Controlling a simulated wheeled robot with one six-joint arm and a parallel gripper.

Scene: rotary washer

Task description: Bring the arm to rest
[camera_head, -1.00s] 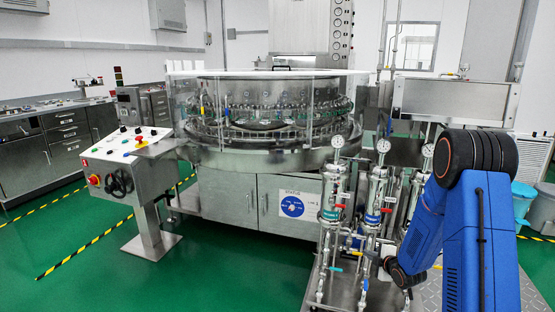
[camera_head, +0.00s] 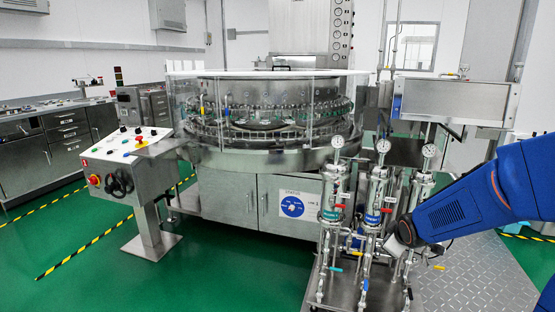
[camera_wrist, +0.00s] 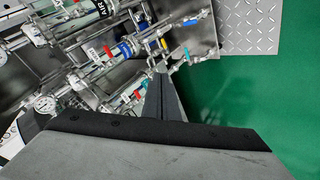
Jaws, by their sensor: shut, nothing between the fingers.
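My gripper shows in the wrist view (camera_wrist: 163,92) as two dark grey fingers pressed together with nothing between them. Beyond the fingertips is the piping of the filter stand, with coloured valve handles; I cannot tell how far the tips are from it. In the head view my blue arm (camera_head: 480,205) reaches in from the right edge, sloping down to the left. Its dark wrist end overlaps the lower right part of the filter stand (camera_head: 375,215). The fingers cannot be made out in the head view.
The round rotary washer (camera_head: 265,125) stands behind the stand. A control console (camera_head: 130,160) with knobs and a red button is at left. Diamond-plate floor (camera_head: 480,270) lies right of the stand. Green floor (camera_head: 220,265) is open at front left.

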